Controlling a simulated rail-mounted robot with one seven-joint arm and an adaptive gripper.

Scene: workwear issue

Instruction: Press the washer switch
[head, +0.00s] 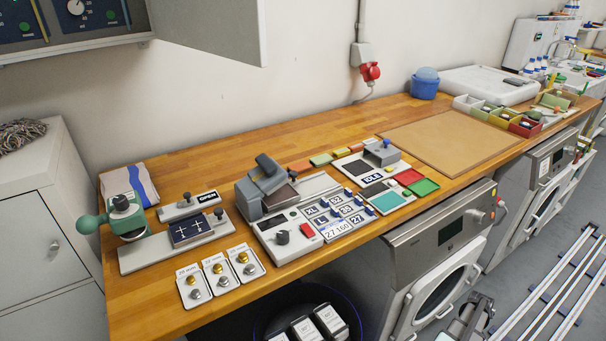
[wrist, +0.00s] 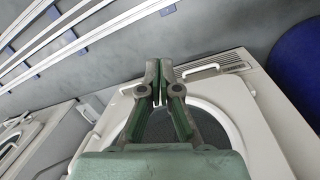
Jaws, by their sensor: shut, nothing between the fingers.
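The near washer has a grey control panel (head: 425,248) under the front edge of the wooden worktop in the head view. The panel carries a dark display and small controls toward its right end; which of them is the switch is too small to tell. Its white round door (head: 437,297) is below. A second washer (head: 545,165) stands farther right. In the wrist view my gripper (wrist: 159,82) is shut and empty, its fingertips close together. Behind it is a white machine front (wrist: 240,95) with a round door. I cannot tell whether the fingers touch it. No switch is clear there.
The wooden worktop (head: 150,280) holds several devices, trays and tags; a brown board (head: 440,140) lies farther back. Metal rails (head: 555,290) run along the floor at right. A blue rounded object (wrist: 300,60) is at the wrist view's right edge.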

